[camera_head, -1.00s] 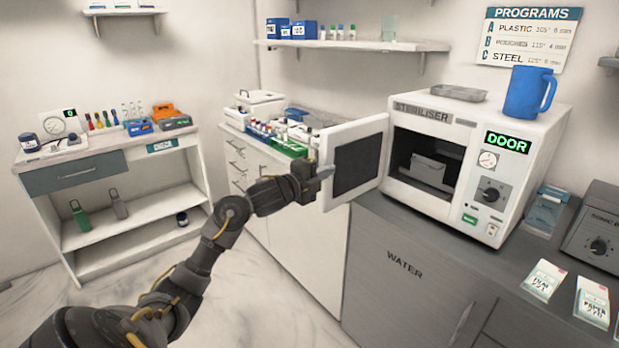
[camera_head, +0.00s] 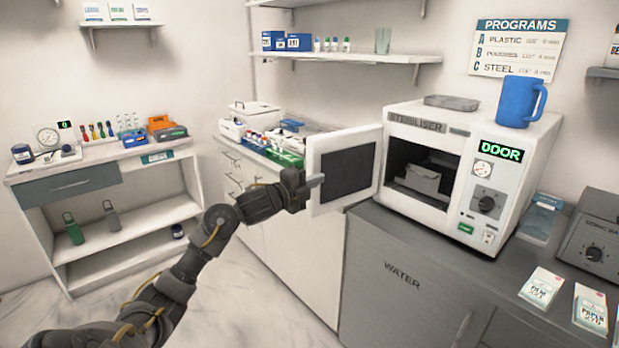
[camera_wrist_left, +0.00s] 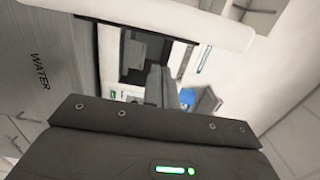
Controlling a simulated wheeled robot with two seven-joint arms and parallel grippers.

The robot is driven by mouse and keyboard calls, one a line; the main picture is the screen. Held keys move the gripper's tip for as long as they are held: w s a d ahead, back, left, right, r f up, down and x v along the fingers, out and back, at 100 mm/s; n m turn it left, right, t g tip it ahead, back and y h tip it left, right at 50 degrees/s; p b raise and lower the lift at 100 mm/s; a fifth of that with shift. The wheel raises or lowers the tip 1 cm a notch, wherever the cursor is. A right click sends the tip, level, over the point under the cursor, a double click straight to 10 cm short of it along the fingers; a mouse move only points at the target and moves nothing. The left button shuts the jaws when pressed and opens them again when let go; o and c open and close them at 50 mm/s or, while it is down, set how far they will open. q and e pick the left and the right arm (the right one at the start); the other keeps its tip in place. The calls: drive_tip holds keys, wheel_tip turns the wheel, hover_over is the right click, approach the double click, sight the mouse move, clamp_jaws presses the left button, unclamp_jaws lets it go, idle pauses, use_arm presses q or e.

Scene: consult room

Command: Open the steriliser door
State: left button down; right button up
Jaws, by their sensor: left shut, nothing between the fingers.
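The white steriliser (camera_head: 470,170) stands on the grey counter, its display reading DOOR. Its door (camera_head: 346,168), white with a dark window, is swung wide open to the left. The dark chamber shows a pale box (camera_head: 423,178) inside. My left gripper (camera_head: 312,181) is shut and empty at the door's outer left edge; I cannot tell whether it touches. In the left wrist view a finger (camera_wrist_left: 159,85) shows in front of the steriliser, with the pale door edge (camera_wrist_left: 170,32) across the top. My right gripper is not in view.
A blue mug (camera_head: 520,102) and a metal tray (camera_head: 452,103) sit on top of the steriliser. Packets (camera_head: 541,287) lie on the counter (camera_head: 440,262) at the right. A white side counter with boxes and bottles is behind my left arm. A shelf (camera_head: 350,56) hangs above.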

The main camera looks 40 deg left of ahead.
use_arm(q)
drive_tip(key=s+a+b, duration=0.3)
drive_tip(key=s+a, duration=0.2)
drive_tip(key=s, duration=0.3)
drive_tip(key=shift+s, duration=0.2)
